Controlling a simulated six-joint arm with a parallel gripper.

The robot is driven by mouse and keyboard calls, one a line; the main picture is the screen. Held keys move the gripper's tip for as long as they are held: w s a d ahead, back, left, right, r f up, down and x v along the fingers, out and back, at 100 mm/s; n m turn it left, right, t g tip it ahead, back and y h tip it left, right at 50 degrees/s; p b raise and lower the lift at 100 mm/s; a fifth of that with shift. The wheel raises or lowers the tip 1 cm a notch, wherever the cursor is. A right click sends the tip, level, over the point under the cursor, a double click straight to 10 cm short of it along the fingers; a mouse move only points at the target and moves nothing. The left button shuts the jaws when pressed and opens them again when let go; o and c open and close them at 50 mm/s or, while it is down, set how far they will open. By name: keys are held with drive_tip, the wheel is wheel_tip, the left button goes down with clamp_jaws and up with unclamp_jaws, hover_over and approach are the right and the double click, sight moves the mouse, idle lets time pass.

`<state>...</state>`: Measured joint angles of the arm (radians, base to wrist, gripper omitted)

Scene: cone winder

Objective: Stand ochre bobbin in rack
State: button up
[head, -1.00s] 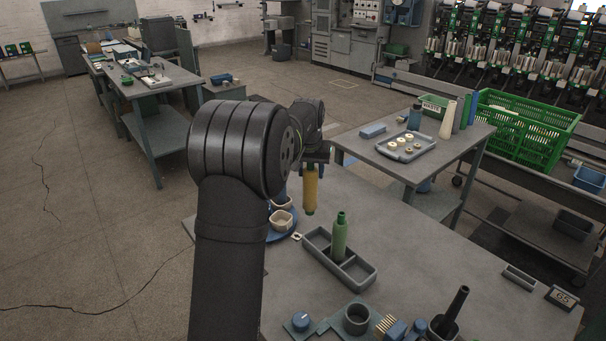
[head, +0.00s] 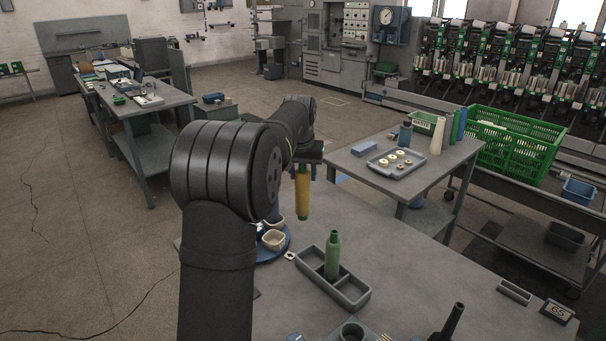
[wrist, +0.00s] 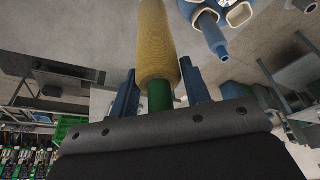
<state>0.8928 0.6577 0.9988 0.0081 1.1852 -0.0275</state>
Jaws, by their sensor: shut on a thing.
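The ochre bobbin (head: 302,196) hangs upright from my gripper (head: 302,166), above the table and to the left of the rack in the head view. In the wrist view the ochre bobbin (wrist: 155,45) shows its green end between the two blue fingers of my gripper (wrist: 160,92), which is shut on it. The grey rack (head: 352,294) lies on the table with several compartments. A green bobbin (head: 332,256) stands upright in its middle part. The front right compartment looks empty. The bobbin is apart from the rack.
A blue round tray (head: 272,250) with pale cups (head: 274,240) is at the table's left edge, near the hanging bobbin. A dark peg (head: 452,322) stands at the front right. The side table holds a tray (head: 397,163) of rings.

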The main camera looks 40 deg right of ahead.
drive_tip(key=s+d+f, duration=0.1)
drive_tip(key=s+f, duration=0.3)
drive_tip(key=f, duration=0.8)
drive_tip(key=shift+d+f, duration=0.15)
drive_tip(key=shift+f, duration=0.5)
idle(0.6)
drive_tip(key=shift+f, duration=2.05)
drive_tip(key=shift+f, duration=0.4)
